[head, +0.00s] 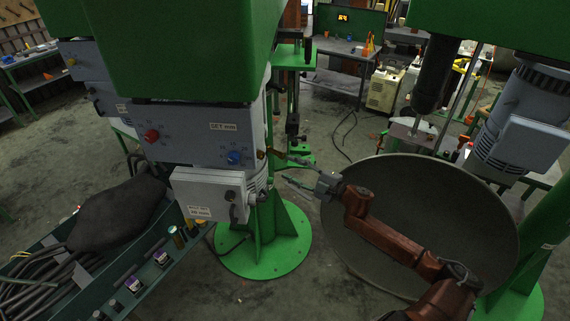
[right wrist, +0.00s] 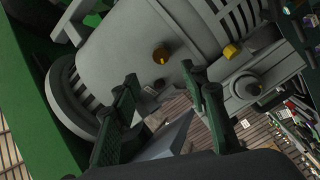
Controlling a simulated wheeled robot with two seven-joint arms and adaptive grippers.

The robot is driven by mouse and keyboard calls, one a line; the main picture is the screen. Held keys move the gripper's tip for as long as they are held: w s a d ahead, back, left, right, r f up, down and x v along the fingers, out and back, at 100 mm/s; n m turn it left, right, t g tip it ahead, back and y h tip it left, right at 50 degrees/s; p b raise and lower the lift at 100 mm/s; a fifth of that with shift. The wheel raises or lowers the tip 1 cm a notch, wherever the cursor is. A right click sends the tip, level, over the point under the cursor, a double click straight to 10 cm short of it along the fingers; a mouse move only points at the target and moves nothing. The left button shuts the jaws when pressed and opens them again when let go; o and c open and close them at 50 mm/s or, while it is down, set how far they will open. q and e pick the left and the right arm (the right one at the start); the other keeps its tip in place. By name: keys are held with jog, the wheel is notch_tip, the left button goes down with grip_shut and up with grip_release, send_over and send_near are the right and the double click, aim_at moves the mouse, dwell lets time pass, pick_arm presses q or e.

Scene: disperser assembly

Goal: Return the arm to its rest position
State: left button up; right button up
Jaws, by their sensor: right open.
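My right arm (head: 400,245) comes in from the lower right across the large grey bowl. Its gripper (head: 283,167) points left, with its fingers spread toward the side of the grey control box (head: 190,135). In the right wrist view the open gripper (right wrist: 160,76) has nothing between its two dark green fingers. I cannot tell the exact gap between fingertips and machine. My left gripper is not in view.
The large grey bowl (head: 450,215) lies under and behind my right arm. A green stand (head: 262,250) rises below the control box. A grey motor (head: 520,125) is at the right. A tray (head: 150,270) holds cables and small parts at lower left.

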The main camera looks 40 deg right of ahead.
jog(key=s+d+f+m+g+h+b, duration=0.1)
jog(key=d+f+m+h+b, duration=0.3)
jog(key=f, duration=1)
jog(key=s+d+f+m+g+h+b, duration=0.1)
jog(key=s+d+f+m+b, duration=0.1)
jog(key=d+f, duration=0.8)
jog(key=s+a+f+m+g+h+b, duration=0.15)
jog(key=s+f, duration=0.35)
jog(key=f, duration=0.7)
jog(key=s+f+m+g+h+b, duration=0.15)
jog(key=s+f, duration=0.25)
jog(key=f, duration=0.9)
jog(key=s+a+f+m+g+b, duration=0.15)
jog(key=s+f, duration=0.35)
jog(key=f, duration=0.7)
jog(key=s+a+f+m+g+b, duration=0.2)
jog(key=s+a+f+b, duration=0.15)
jog(key=s+f, duration=0.65)
jog(key=s+a+f+m+g+b, duration=0.1)
jog(key=s+a+f+g+b, duration=0.15)
jog(key=s+a+f, duration=0.7)
jog(key=s+a+f+g+y+b, duration=0.1)
jog(key=s+a+f+g+b, duration=0.1)
jog(key=s+a+f, duration=0.4)
jog(key=s+a+f+m+g+y+b, duration=0.1)
jog(key=s+a+f, duration=0.5)
jog(key=s+f, duration=0.6)
jog(key=shift+s+a+f+g+b, duration=0.2)
jog(key=shift+s+g+b, duration=0.35)
jog(key=shift+s+g, duration=0.4)
